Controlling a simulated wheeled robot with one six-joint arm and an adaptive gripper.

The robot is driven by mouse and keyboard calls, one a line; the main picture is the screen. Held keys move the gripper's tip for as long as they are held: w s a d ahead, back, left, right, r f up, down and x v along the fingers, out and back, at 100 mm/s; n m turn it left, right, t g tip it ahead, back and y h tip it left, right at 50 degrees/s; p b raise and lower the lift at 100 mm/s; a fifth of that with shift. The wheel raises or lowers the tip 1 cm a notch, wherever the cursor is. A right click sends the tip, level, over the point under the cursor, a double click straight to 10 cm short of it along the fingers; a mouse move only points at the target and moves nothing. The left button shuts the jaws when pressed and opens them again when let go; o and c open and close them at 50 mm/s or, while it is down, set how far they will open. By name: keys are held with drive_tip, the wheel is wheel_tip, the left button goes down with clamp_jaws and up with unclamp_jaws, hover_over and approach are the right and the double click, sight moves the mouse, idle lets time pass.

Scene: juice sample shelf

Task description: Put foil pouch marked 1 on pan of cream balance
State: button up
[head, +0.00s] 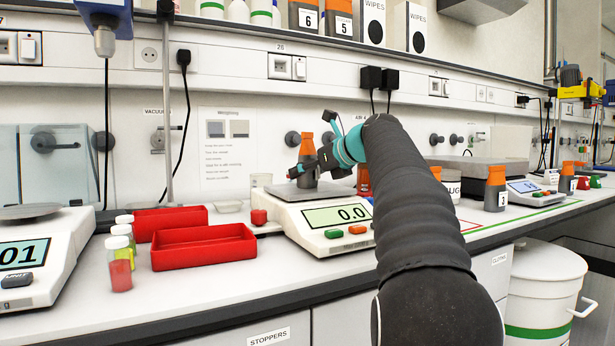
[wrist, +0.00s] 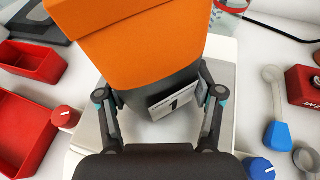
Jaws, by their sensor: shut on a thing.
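The foil pouch marked 1 has a dark grey body and an orange top (wrist: 145,45); its white label with a 1 faces my wrist camera. My gripper (wrist: 162,105) is shut on the grey body, one finger on each side. In the head view the pouch (head: 307,147) is upright over the pan (head: 281,194) of the cream balance (head: 299,232). The balance's display reads 0.0. I cannot tell whether the pouch's base touches the pan. My gripper (head: 308,166) covers part of the pouch there.
Two red trays (head: 204,259) and several small capped vials (head: 120,276) stand left of the balance. Another balance (head: 40,255) is at far left. Other orange-topped pouches, one marked 3 (head: 495,190), stand to the right. A shelf above holds more pouches and wipes boxes.

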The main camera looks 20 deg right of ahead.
drive_tip(key=o, duration=1.3)
drive_tip(key=shift+o, duration=0.2)
drive_tip(key=shift+r, duration=0.15)
drive_tip(key=p+v, duration=0.1)
drive_tip(key=v, duration=1.1)
